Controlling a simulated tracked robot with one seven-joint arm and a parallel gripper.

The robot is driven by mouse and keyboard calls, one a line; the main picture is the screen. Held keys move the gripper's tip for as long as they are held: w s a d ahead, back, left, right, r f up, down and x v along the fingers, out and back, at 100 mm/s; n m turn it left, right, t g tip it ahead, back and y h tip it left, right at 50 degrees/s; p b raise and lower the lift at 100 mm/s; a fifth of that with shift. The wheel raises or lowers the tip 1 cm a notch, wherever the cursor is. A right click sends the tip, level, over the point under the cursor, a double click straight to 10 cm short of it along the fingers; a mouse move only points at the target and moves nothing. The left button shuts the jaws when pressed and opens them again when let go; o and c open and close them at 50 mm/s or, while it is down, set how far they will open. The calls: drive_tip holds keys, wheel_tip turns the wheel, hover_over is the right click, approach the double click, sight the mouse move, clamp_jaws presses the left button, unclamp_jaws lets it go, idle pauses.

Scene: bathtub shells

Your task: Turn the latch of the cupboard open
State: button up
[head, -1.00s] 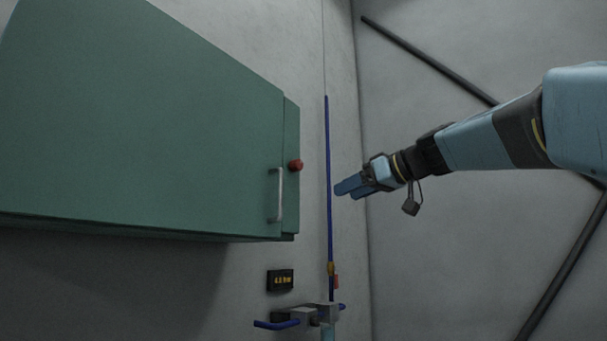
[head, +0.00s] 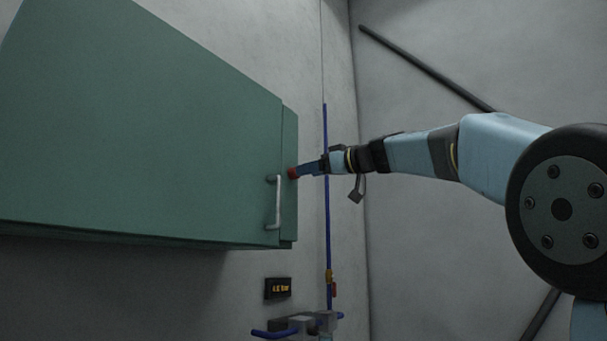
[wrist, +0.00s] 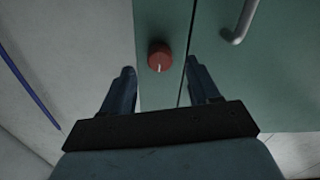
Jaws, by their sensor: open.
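The green cupboard (head: 140,130) hangs on the wall at the left of the head view. Its latch, a red round knob (head: 292,174), sits on the narrow strip beside the door edge, near the metal handle (head: 278,203). In the wrist view the red knob (wrist: 159,57) shows a pale mark at its lower middle. My gripper (head: 307,169) is at the knob in the head view. In the wrist view my gripper (wrist: 161,76) is open, one finger on each side of the knob's line. I cannot tell whether the fingers touch it. The door looks closed.
A blue vertical pipe (head: 327,220) runs down the wall right of the cupboard. A small dark display (head: 278,288) and a fitting with a blue lever (head: 275,331) are below. A dark diagonal bar (head: 430,68) crosses the right wall.

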drive_tip(key=shift+x, duration=2)
drive_tip(key=c, duration=1)
drive_tip(key=shift+d, duration=0.15)
drive_tip(key=shift+c, duration=0.2)
